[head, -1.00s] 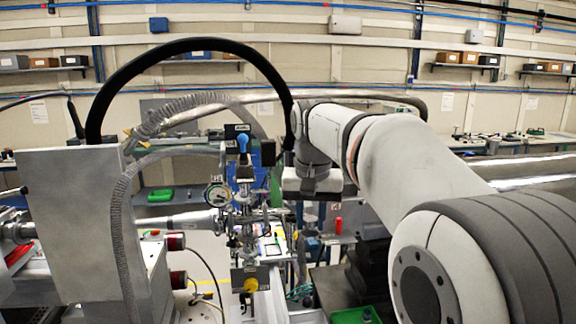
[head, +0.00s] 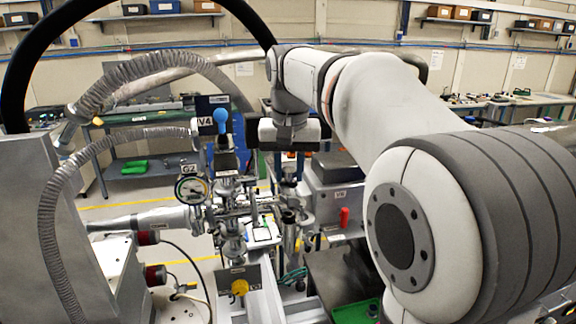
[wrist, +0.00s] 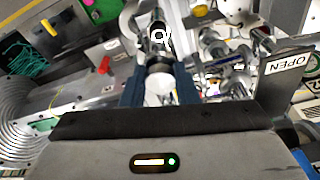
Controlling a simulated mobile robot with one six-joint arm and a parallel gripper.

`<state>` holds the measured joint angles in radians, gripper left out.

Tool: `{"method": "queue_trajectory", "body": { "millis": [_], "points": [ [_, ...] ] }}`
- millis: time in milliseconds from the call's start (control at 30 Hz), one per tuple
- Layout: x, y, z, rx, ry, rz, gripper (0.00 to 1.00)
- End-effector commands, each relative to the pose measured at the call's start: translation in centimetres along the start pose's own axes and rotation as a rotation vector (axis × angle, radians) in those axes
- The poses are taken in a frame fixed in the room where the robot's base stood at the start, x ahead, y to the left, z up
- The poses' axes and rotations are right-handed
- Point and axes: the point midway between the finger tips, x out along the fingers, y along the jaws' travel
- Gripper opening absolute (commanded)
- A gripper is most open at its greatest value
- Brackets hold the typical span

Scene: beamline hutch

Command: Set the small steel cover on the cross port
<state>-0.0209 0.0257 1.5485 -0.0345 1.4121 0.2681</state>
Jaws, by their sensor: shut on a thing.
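In the wrist view my gripper (wrist: 160,88) has its two dark blue fingers closed on the small steel cover (wrist: 160,80), a round, shiny disc-like piece. A steel flanged tube end (wrist: 158,38) with a dark opening lies just beyond the cover; it looks like the cross port, but I cannot tell whether they touch. In the head view my gripper (head: 289,160) points down over the right side of the steel pipe assembly (head: 250,206). The cover cannot be made out clearly there.
A round gauge (head: 192,188) and a valve with a blue knob (head: 222,122) stand left of my gripper. A ribbed hose (head: 45,215) arches at the left. A green tray (head: 357,311) lies low at the right.

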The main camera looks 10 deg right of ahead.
Motion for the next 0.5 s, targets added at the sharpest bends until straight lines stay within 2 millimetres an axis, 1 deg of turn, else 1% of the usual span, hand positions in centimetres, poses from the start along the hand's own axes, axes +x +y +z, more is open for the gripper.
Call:
{"method": "queue_trajectory", "body": {
  "millis": [33,500],
  "points": [
    [0.6,0.0,0.1,0.000,0.000,0.000,0.00],
    [5.0,0.1,0.8,0.001,-0.001,0.000,0.00]
  ]
}}
